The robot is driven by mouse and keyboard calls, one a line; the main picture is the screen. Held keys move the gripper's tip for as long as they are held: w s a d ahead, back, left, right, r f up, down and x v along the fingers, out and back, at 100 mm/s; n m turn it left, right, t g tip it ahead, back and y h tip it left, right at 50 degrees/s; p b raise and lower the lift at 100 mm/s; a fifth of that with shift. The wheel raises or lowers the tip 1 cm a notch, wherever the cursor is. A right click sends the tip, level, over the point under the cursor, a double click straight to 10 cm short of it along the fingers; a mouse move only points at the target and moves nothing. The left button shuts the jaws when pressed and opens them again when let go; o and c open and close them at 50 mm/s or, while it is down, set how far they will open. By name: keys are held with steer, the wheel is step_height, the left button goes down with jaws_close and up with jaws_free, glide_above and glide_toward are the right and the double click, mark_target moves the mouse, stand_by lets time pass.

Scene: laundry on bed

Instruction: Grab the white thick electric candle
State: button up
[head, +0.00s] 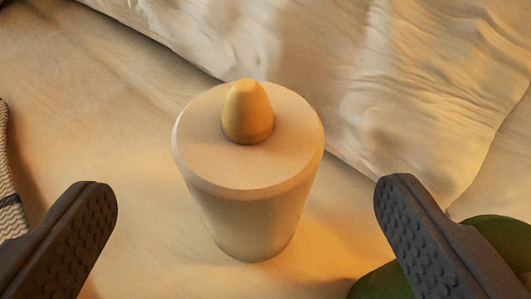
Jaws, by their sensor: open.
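The white thick electric candle (250,205) stands upright on the bed in the middle of the head view. It is a wide pale cylinder with a yellowish flame-shaped tip on its top. My gripper (245,185) is open, with one dark textured finger at the lower left and the other at the lower right. The candle shows between the two fingers, with a visible gap on each side in the picture. Neither finger appears to touch it.
The bed sheet (95,110) around the candle is mostly clear. A rumpled white pillow or cover (400,75) lies behind and to the right. A green object (495,235) is partly hidden behind the right finger. A grey patterned cloth (8,190) shows at the left edge.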

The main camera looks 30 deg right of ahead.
mark_target(250, 123)
steer(key=x, duration=0.3)
steer(key=shift+r, duration=0.15)
steer(key=shift+b+x, duration=0.75)
steer(key=shift+x, duration=1.95)
steer(key=shift+r, duration=0.1)
steer(key=c, duration=1.2)
